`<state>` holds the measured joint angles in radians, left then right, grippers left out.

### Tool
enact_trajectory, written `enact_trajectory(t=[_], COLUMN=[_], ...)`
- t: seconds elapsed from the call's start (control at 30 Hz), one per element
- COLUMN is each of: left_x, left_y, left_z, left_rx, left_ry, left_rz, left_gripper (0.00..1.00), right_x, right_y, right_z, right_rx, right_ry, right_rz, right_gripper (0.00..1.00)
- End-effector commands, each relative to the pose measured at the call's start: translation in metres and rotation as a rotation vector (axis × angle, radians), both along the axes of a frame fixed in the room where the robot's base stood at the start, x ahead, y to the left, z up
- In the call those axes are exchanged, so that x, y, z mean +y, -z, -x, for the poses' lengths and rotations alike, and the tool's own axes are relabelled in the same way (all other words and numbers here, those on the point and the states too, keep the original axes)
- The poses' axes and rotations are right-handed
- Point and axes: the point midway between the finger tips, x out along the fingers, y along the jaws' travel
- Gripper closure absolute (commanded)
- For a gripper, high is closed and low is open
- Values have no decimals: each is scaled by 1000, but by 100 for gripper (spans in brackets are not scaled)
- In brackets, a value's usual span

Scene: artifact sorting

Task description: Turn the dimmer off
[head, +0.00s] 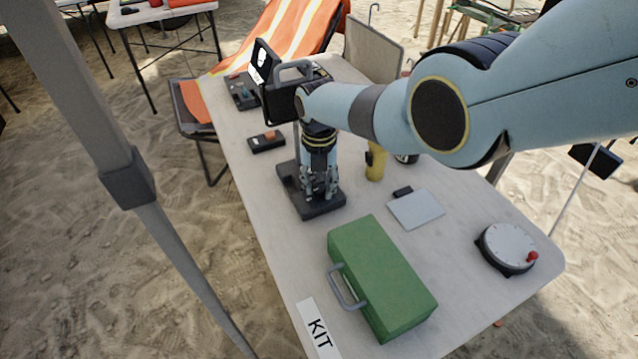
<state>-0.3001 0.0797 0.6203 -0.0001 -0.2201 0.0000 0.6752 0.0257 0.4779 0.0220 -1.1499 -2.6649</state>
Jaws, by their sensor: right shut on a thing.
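A black device (320,209) with a flat base, probably the dimmer, lies on the white table, with a thin post rising behind my gripper. My right gripper (320,194) points straight down over the front part of this base. Its fingers are shut at the base's top, on what seems to be its control. The fingers hide that part, so its setting cannot be read. My left gripper is not in view.
A green box (385,270) with a grey handle stands close in front. A small black switch box (266,141), a yellow object (376,163), a pale pad (416,208) and a round dial (508,245) with a red knob are around.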

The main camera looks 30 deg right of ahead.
Motion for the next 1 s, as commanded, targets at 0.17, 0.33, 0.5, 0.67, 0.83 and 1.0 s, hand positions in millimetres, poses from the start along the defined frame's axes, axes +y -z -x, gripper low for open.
enact_trajectory(t=[0.17,0.33,0.5,0.67,0.83,1.0], left_x=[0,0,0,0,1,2], left_y=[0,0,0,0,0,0], left_z=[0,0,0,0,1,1], left_rx=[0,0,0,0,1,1], left_ry=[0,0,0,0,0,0], left_rz=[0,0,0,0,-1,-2], left_gripper=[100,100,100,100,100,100], right_x=[1,1,1,0,0,0], right_y=[0,0,0,0,0,-4], right_z=[0,0,0,0,0,-1], right_rx=[0,0,0,0,0,-1], right_ry=[-11,-10,-10,-9,-9,-8], right_rz=[-1,-1,-1,0,0,0], right_gripper=[100,100,64,51,51,51])
